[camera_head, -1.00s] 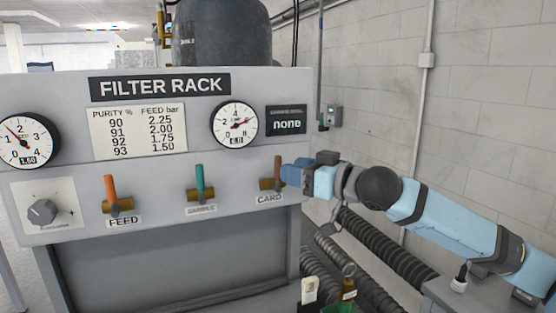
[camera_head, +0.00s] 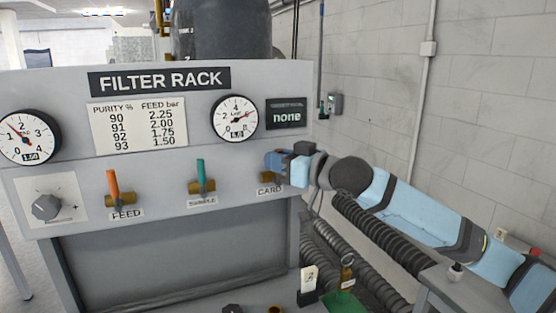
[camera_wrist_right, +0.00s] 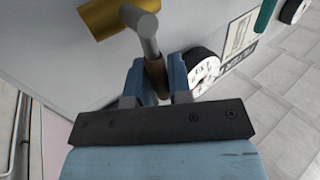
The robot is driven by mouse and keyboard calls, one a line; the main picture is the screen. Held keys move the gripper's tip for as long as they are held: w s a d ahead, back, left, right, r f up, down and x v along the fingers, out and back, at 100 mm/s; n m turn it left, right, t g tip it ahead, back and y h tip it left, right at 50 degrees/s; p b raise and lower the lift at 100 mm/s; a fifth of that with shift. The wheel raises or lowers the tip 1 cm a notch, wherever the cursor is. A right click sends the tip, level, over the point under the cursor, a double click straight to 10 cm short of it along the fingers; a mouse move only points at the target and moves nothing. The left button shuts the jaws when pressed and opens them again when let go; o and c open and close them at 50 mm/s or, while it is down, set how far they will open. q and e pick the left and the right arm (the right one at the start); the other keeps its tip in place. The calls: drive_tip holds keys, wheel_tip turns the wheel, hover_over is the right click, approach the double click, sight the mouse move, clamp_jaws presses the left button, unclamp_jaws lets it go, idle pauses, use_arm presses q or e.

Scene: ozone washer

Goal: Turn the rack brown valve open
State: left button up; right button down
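The brown valve, above the CARD label, has a brass body (camera_head: 267,190) on the front panel of the filter rack. My right gripper (camera_head: 270,161) reaches it from the right and hides its handle in the head view. In the right wrist view, the brown handle (camera_wrist_right: 156,78) on its grey stem lies between the two blue fingers of my right gripper (camera_wrist_right: 157,75). The fingers appear closed against both its sides. The handle's angle is hard to tell. My left gripper is not in view.
An orange-handled FEED valve (camera_head: 113,184) and a teal-handled valve (camera_head: 200,178) sit to the left on the same panel. Two gauges and a knob (camera_head: 47,207) are above and left. Ribbed hoses (camera_head: 385,232) and a small side table (camera_head: 455,287) are below my right arm.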

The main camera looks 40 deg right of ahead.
drive_tip(key=shift+s+d+f+m+t+b, duration=0.1)
drive_tip(key=shift+d+f+m+t+b, duration=0.3)
drive_tip(key=shift+m+b, duration=0.6)
drive_tip(key=d+f+m+t+h, duration=0.2)
drive_tip(key=m+h, duration=0.4)
drive_tip(key=m, duration=0.5)
drive_tip(key=s+d+f+m+t+h, duration=0.1)
drive_tip(key=m+t+h, duration=0.3)
drive_tip(key=m, duration=0.7)
drive_tip(key=shift+d+f+m+h+p, duration=0.4)
drive_tip(key=shift+d+f+h, duration=0.35)
drive_tip(key=shift+h, duration=0.35)
drive_tip(key=c, duration=1.1)
unclamp_jaws()
